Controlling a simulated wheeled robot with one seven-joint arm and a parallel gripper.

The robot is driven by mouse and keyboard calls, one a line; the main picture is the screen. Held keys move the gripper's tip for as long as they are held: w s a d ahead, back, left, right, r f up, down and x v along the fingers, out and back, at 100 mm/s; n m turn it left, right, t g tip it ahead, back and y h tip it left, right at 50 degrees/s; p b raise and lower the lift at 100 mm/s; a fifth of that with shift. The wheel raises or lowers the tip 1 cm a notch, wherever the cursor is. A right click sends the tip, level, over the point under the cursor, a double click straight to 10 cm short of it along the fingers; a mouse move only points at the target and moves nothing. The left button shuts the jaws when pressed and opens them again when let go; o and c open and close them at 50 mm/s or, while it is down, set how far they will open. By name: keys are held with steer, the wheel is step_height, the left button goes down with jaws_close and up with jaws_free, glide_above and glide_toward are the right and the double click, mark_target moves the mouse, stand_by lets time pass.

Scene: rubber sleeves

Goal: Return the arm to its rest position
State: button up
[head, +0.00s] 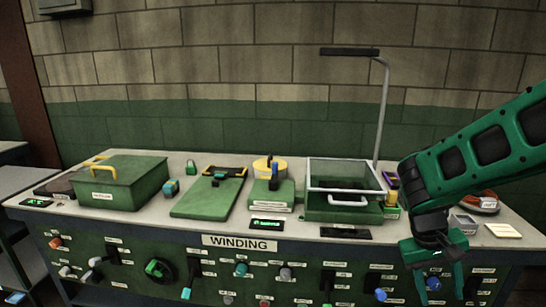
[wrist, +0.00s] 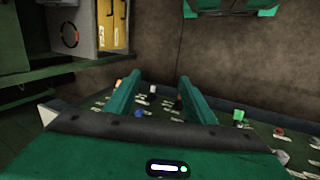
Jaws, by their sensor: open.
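My green arm (head: 480,140) enters the head view from the right edge and bends down at a dark wrist joint. My gripper (head: 440,278) hangs in front of the right part of the winding bench (head: 150,228), near its front edge. In the wrist view my gripper (wrist: 158,82) shows two green fingers well apart, with nothing between them. Past the fingers is a dark panel with several small coloured knobs and labels. I cannot tell how far the fingertips are from the panel.
On the bench stand a green lidded box (head: 122,183), a green board (head: 208,196), a yellow spool (head: 270,166) and a clear-lidded green case (head: 343,212). A lamp post (head: 382,110) rises behind. Knobs and levers stick out along the bench front. A cabinet (wrist: 75,35) shows in the wrist view.

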steer(key=s+d+r+m+y, duration=0.1)
steer(key=s+r+m+y, duration=0.1)
steer(key=s, duration=0.6)
steer(key=s+d+r+m+t+y, duration=0.1)
steer(key=s+r, duration=0.3)
steer(key=s, duration=0.4)
steer(key=shift+d+m+y, duration=0.45)
steer(key=shift+m+y, duration=0.25)
steer(key=shift+s, duration=0.1)
